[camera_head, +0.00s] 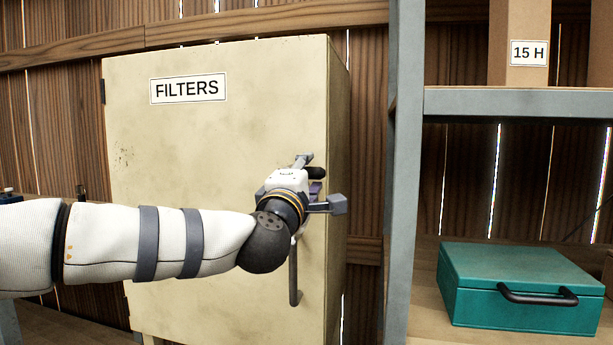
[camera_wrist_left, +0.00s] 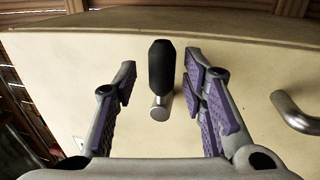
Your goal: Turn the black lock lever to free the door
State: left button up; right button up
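The cream cabinet door (camera_head: 200,140) carries a "FILTERS" label and appears closed. The black lock lever (camera_wrist_left: 161,66) sits on a metal stem in the left wrist view; in the head view only its black end (camera_head: 316,172) shows past my gripper. My left gripper (camera_head: 318,182) is at the door's right edge. In the left wrist view its purple-padded fingers (camera_wrist_left: 165,95) are spread on both sides of the lever, with gaps, the right finger being nearer. The door handle (camera_head: 294,275) hangs below my gripper, its upper part hidden; it also shows in the left wrist view (camera_wrist_left: 295,112). My right gripper is not in view.
A grey shelf post (camera_head: 402,170) stands just right of the cabinet. A teal case (camera_head: 515,280) with a black handle rests on the lower shelf. A box labelled "15 H" (camera_head: 520,45) stands on the upper shelf.

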pick_arm(q)
jog(key=v, duration=1.2)
